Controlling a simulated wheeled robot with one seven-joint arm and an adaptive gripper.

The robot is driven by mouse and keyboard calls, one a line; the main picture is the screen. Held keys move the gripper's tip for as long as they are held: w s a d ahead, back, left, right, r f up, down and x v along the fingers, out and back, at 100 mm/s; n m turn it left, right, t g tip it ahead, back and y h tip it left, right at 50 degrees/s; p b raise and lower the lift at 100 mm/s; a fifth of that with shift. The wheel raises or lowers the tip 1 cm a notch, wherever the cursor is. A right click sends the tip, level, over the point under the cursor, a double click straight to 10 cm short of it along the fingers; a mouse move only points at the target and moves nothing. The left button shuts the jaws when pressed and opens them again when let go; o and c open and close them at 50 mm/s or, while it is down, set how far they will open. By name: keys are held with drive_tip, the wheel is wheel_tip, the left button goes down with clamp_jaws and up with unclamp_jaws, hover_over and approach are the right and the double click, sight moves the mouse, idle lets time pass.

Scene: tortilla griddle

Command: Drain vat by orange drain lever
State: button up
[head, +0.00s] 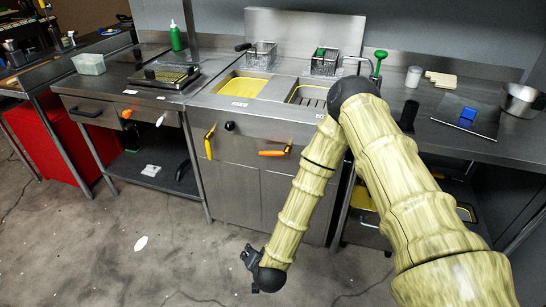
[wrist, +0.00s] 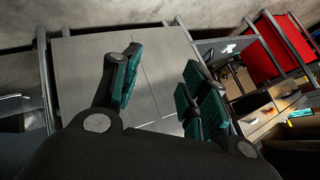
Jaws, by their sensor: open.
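An orange lever (head: 273,152) lies nearly level on the front of the steel fryer cabinet (head: 232,190), below the right vat (head: 309,94). A yellow lever (head: 208,146) points down on the same front, below the left vat (head: 241,86), which holds yellow oil. The right vat shows a grate and some yellow; its far right is partly behind my arm. My gripper (head: 251,271) is low in front of the cabinet, below and apart from both levers. In the wrist view its teal-padded fingers (wrist: 160,85) are spread and empty, facing cabinet panels. No lever is identifiable there.
Two wire baskets (head: 261,52) (head: 323,60) stand behind the vats. A black knob (head: 230,126) sits between the levers. A griddle counter (head: 140,95) is at left, with a red box (head: 48,140) further left. The floor (head: 180,260) left of my gripper is mostly clear.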

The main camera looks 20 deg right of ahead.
drive_tip(key=w+d+r+m+t+h+b, duration=0.1)
drive_tip(key=w+r+m+t+h, duration=0.2)
drive_tip(key=w, duration=0.4)
drive_tip(key=w+d+r+m, duration=0.1)
drive_tip(key=w+r+m, duration=0.25)
drive_tip(key=w, duration=0.35)
drive_tip(key=m+h+b, duration=0.1)
drive_tip(key=m+h, duration=0.5)
drive_tip(key=m, duration=0.2)
approach(272, 155)
drive_tip(key=shift+n+t, duration=0.35)
drive_tip(key=shift+t, duration=0.05)
drive_tip(key=x, duration=1.1)
drive_tip(key=shift+d+f+p, duration=0.1)
drive_tip(key=shift+f+p, duration=0.2)
drive_tip(key=shift+p, duration=0.1)
clamp_jaws()
